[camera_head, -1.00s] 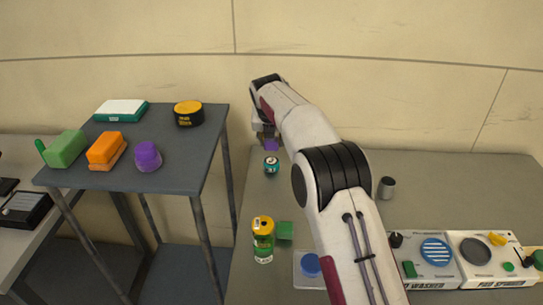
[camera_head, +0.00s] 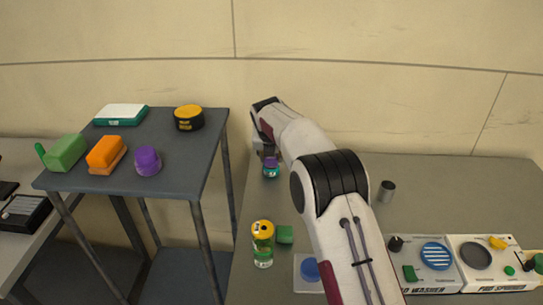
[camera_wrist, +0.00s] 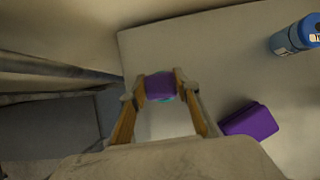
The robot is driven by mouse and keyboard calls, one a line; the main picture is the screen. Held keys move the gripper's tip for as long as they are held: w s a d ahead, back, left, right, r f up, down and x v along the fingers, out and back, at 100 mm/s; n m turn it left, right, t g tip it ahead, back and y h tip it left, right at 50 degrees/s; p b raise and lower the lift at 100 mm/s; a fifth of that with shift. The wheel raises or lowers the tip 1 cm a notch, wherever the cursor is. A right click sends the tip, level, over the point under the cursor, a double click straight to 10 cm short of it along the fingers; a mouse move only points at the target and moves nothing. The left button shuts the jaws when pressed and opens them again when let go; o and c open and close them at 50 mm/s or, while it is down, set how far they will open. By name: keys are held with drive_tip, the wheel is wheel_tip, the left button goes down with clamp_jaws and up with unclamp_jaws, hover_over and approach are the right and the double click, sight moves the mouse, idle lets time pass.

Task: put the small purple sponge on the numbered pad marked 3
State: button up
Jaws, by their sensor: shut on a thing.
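My gripper (camera_wrist: 165,97) is shut on a small purple sponge (camera_wrist: 160,86), which sits between its two fingertips. In the head view the held sponge (camera_head: 270,160) shows just above or against a small teal item (camera_head: 271,172); I cannot tell whether they touch. A sliver of teal shows beside the sponge in the wrist view. A second, larger-looking purple block (camera_wrist: 249,122) lies on the table to the right of the gripper in the wrist view. No pad marked 3 can be read in these frames. My arm hides the middle of the table in the head view.
A green-yellow can (camera_head: 262,245) and a green block (camera_head: 285,234) stand near the table's left edge. A grey cylinder (camera_head: 387,191) and a blue can (camera_wrist: 296,37) stand apart. A dark side table (camera_head: 190,148) on the left carries several items.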

drive_tip(key=shift+f, duration=0.1)
drive_tip(key=o, duration=0.8)
drive_tip(key=shift+s+r, duration=0.15)
drive_tip(key=shift+r, duration=0.35)
drive_tip(key=v, duration=1.1)
drive_tip(key=shift+s+r, duration=0.1)
